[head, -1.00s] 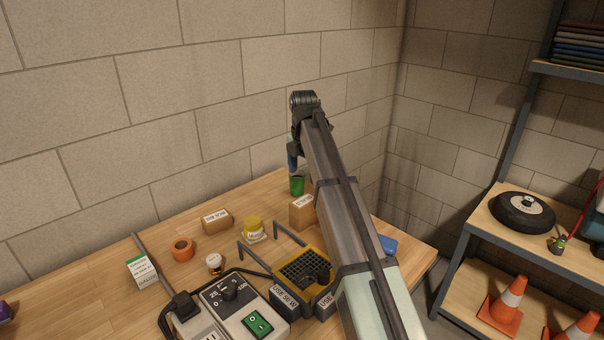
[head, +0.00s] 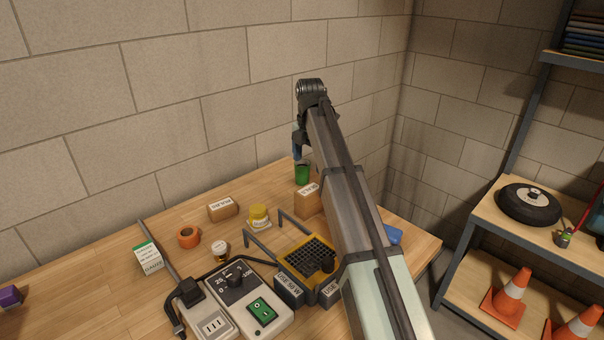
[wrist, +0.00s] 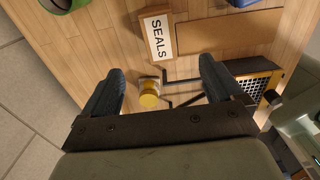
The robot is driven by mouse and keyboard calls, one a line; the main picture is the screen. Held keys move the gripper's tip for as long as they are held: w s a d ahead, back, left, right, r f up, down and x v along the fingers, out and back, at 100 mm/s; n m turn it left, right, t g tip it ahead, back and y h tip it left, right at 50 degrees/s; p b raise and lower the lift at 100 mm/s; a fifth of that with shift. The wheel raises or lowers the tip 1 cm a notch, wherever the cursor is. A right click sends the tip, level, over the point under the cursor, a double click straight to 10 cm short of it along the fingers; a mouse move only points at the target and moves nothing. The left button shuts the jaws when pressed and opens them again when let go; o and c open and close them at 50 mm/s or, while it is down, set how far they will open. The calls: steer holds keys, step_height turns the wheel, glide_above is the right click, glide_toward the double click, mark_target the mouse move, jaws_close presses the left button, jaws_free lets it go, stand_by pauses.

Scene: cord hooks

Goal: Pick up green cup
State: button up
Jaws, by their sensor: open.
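The green cup (head: 302,175) stands upright near the back edge of the wooden bench, close to the wall. In the wrist view the cup (wrist: 60,3) is partly cut off at the top left corner, outside the space between my fingers. My gripper (wrist: 160,82) is open and empty, with its two dark fingers spread apart above the bench. In the head view my gripper (head: 297,152) shows small at the arm's far end, above the cup in the picture; the arm hides most of it. I cannot tell the gap between them.
A SEALS box (wrist: 158,36) and a yellow-lidded jar (wrist: 149,95) lie in the wrist view. The head view shows another small box (head: 223,210), orange tape (head: 188,237), a yellow-black holder (head: 312,255) and a control box (head: 245,300). The bench's left part is mostly clear.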

steer(key=shift+d, duration=0.1)
steer(key=m+t+y, duration=0.1)
steer(key=m+y, duration=0.2)
steer(key=m, duration=1.1)
glide_above(302, 173)
steer(key=w, duration=0.2)
step_height(302, 173, down, 9)
steer(key=shift+w+d+x, duration=0.1)
steer(key=shift+d+x, duration=0.05)
steer(key=shift+x, duration=0.7)
steer(key=shift+w+d+x, duration=0.1)
steer(key=shift+d+x, duration=0.05)
steer(key=shift+x, duration=0.7)
steer(key=shift+w+d+x, duration=0.1)
steer(key=shift+w+x, duration=0.05)
steer(key=shift+x, duration=0.7)
steer(key=shift+f, duration=0.1)
